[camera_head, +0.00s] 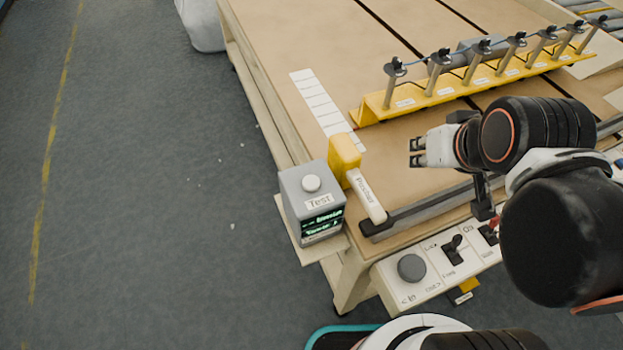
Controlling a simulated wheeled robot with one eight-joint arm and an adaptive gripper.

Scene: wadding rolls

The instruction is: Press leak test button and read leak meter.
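The leak test box (296,193) is a grey box labelled "Test" on a small ledge at the table's near left corner. Its round white button (312,183) is on top. The leak meter (323,223) is a dark display with green text on its front; the text is too small to read surely. My gripper (417,152) is to the right of the box, above the table and apart from the button. It points left, and its two fingertips seem a little apart with nothing between them.
A yellow block (343,156) and a white labelled bar (366,196) stand just right of the box. A yellow rack (440,97) with several upright grey posts crosses the table. A control panel (432,266) with a knob and switches is at the front. Floor at left is clear.

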